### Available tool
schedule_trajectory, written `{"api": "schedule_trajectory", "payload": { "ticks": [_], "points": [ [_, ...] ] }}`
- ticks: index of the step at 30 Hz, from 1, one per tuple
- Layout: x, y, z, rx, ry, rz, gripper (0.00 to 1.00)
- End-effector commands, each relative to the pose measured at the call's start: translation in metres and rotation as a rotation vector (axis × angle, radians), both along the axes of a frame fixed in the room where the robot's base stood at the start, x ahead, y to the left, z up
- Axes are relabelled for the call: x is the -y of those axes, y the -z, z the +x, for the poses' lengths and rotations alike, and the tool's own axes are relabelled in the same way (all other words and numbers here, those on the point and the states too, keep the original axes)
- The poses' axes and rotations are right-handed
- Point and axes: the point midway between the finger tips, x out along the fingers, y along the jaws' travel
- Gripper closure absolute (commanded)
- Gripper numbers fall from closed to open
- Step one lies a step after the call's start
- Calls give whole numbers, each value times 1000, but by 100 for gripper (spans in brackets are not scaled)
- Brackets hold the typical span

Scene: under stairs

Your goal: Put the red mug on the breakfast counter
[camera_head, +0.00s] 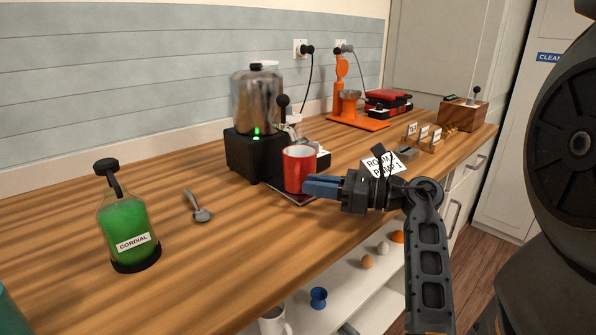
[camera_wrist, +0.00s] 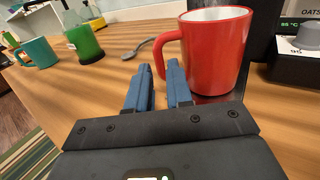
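The red mug (camera_head: 297,168) stands upright on a flat dark pad (camera_head: 291,196) on the wooden counter (camera_head: 190,262), in front of a black machine. In the wrist view the red mug (camera_wrist: 215,50) is close, with its handle toward the left. My gripper (camera_head: 307,186) is at the mug's lower right in the head view. Whether a finger touches the mug is unclear.
A teal mug (camera_wrist: 39,52) shows in the wrist view. An open shelf (camera_head: 330,290) lies below the counter edge.

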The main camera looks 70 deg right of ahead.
Motion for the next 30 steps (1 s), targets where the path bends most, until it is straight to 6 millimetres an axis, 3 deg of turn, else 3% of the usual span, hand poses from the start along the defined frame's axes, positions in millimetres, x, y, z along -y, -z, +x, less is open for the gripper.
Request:
{"api": "schedule_trajectory", "payload": {
  "ticks": [10,18,24,30],
  "points": [
    [-1,1,43,1,-1,2,80],
    [-1,1,46,1,0,2,80],
    [-1,1,46,1,0,2,99],
    [-1,1,46,1,0,2,100]
  ]
}}
